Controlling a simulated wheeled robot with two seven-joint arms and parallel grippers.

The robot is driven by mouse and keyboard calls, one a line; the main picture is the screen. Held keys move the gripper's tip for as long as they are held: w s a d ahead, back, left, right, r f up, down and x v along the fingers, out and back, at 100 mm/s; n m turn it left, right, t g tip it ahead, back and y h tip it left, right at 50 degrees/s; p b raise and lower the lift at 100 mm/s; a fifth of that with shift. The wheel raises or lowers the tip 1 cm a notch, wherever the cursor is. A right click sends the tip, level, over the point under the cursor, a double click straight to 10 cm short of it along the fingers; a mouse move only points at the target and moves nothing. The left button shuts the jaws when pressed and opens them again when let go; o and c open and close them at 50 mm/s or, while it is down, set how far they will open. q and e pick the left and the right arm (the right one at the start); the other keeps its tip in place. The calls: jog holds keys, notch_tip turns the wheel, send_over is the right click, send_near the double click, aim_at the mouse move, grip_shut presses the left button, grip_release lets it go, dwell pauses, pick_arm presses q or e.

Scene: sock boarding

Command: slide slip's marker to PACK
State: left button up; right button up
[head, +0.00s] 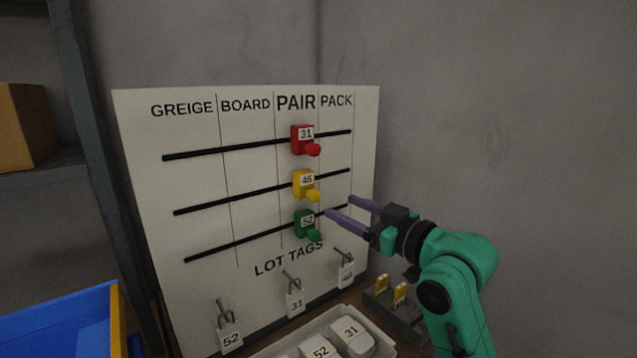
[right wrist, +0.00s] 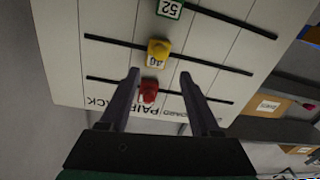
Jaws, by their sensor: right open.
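A white board (head: 135,110) has columns GREIGE, BOARD, PAIR and PACK and three black rails. The red marker 31 (head: 303,139), yellow marker 46 (head: 304,184) and green marker 52 (head: 306,222) all sit in the PAIR column, one per rail. I cannot make out a slip telling which number is meant. My right gripper (head: 340,206) is open and empty in front of the PACK side, right of the yellow and green markers. In the right wrist view, seen upside down, the red marker (right wrist: 148,92) appears between the fingers, with the yellow marker (right wrist: 157,50) beyond. My left gripper is out of view.
Lot tags hang on hooks below the rails, including tag 52 (head: 231,340) and tag 31 (head: 295,303). A pale tray (head: 272,350) with numbered white pieces and a dark holder (head: 385,307) with yellow pieces stand below. A blue bin (head: 60,325) is at lower left.

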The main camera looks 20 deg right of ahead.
aim_at(317, 197)
jog(key=p+x, duration=0.2)
jog(key=x, duration=0.6)
jog(key=shift+w+a+f, duration=0.15)
jog(key=shift+w+f, duration=0.05)
jog(key=shift+w, duration=0.15)
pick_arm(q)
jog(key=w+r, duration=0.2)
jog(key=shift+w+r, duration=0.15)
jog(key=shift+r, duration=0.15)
pick_arm(e)
jog(key=shift+f, duration=0.1)
jog(key=shift+c, duration=0.6)
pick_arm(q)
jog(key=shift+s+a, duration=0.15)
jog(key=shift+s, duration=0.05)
pick_arm(e)
grip_shut()
